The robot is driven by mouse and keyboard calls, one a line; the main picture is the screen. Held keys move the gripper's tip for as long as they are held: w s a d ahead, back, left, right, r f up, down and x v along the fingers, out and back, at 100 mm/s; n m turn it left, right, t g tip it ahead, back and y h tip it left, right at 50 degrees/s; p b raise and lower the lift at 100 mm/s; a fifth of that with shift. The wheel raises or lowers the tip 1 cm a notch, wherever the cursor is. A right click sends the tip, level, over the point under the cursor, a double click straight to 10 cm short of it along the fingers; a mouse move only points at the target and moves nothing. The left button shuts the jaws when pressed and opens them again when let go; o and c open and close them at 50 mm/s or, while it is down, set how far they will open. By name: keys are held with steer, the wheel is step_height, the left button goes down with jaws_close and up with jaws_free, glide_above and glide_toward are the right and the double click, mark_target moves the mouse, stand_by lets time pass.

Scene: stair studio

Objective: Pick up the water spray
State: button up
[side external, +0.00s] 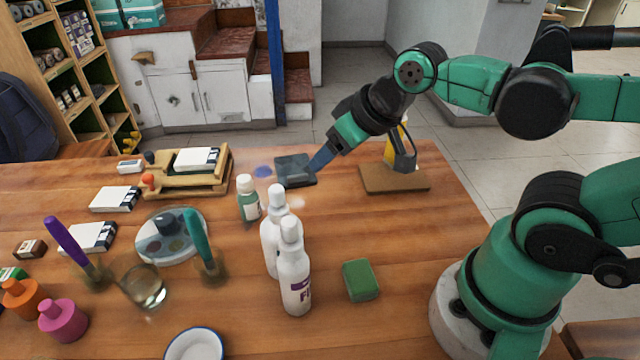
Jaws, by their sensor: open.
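No thing is plainly marked as the water spray. Two white bottles with narrow white tops stand upright at the middle of the table: a front one (294,275) with a purple-marked label, and a rear one (270,243) partly hidden by it. A yellow and dark grey object (403,153) stands on a brown board (395,181), partly hidden by my arm; I cannot tell what it is. My gripper (318,162) is open, pointing down-left beside a dark square pad (293,172), behind and right of the white bottles and apart from them.
A small green-labelled bottle (249,200) stands behind the white bottles. A green sponge (360,280) lies to their right. A glass (143,285), a palette (165,240) and a white bowl (194,346) are left and front. The table's right part is mostly clear.

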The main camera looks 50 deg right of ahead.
step_height(320, 180, up, 4)
steer(key=n+g+y, duration=0.5)
steer(key=n+y, duration=0.4)
steer(key=n, duration=0.2)
glide_toward(277, 202)
steer(key=w+a+f, duration=0.1)
steer(key=w+f, duration=0.1)
steer(key=w, duration=0.1)
steer(key=r+n+g+y, duration=0.2)
steer(key=n+y, duration=0.2)
steer(key=n, duration=0.2)
steer(key=shift+n+y, duration=0.5)
steer(key=shift+s+a+f, duration=0.1)
steer(key=shift+a+f, duration=0.8)
steer(key=shift+f, duration=0.35)
steer(key=shift+s+a+f, duration=0.1)
steer(key=shift+a+f, duration=0.8)
steer(key=shift+f, duration=0.35)
steer(key=shift+s+a+f, duration=0.1)
steer(key=shift+a+f, duration=0.8)
steer(key=shift+f, duration=0.35)
